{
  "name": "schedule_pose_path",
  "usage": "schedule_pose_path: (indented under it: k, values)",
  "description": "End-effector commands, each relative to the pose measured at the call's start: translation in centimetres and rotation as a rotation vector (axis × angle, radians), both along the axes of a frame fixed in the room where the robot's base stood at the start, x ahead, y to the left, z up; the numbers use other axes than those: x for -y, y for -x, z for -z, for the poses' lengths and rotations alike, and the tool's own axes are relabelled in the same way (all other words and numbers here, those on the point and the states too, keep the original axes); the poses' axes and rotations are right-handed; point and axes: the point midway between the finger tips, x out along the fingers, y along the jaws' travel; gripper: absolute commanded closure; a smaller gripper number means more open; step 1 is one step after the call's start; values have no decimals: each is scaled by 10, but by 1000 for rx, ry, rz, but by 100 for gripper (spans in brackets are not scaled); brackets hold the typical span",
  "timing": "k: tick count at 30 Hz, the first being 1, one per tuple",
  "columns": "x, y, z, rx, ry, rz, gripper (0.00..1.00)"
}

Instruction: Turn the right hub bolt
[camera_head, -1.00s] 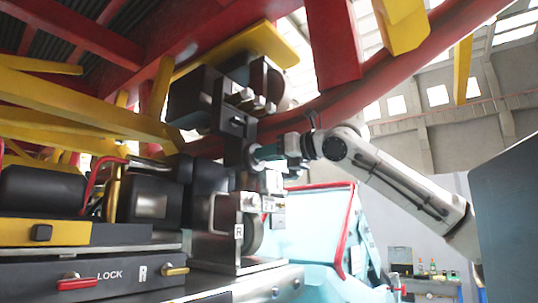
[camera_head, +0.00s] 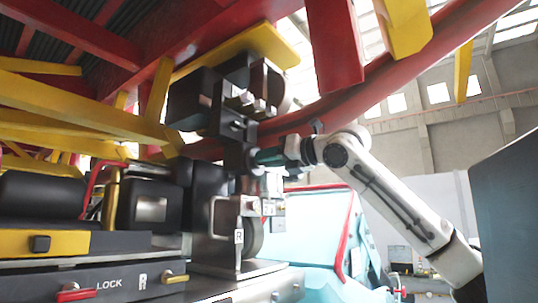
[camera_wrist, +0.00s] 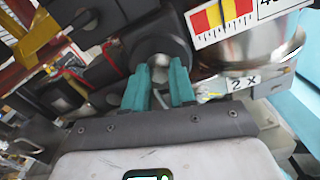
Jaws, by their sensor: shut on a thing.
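The right hub bolt (camera_wrist: 159,62) shows in the wrist view as a small silvery round head. It sits at the middle of a dark round hub (camera_wrist: 160,43). My gripper (camera_wrist: 160,82) has two teal fingers, one on each side of the bolt head, and is shut on it. In the head view my gripper (camera_head: 257,158) reaches in from the right and meets the dark hub block (camera_head: 236,158) of the wheel carriage. The bolt is hidden there by the fingers and the hub.
A metal wheel block (camera_head: 240,232) marked R stands below the hub. A curved red rail (camera_head: 370,85) runs above my arm. A panel marked LOCK (camera_head: 112,280) with red and brass handles lies at lower left. A striped scale plate (camera_wrist: 222,15) is close to the fingers in the wrist view.

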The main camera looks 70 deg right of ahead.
Motion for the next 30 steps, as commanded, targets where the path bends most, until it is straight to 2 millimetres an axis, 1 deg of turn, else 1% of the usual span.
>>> schedule_pose_path:
  k: [1,30]
  values:
    - [0,-1,-2,12,-46,-4,100]
    - [2,0,2,226,-943,0,100]
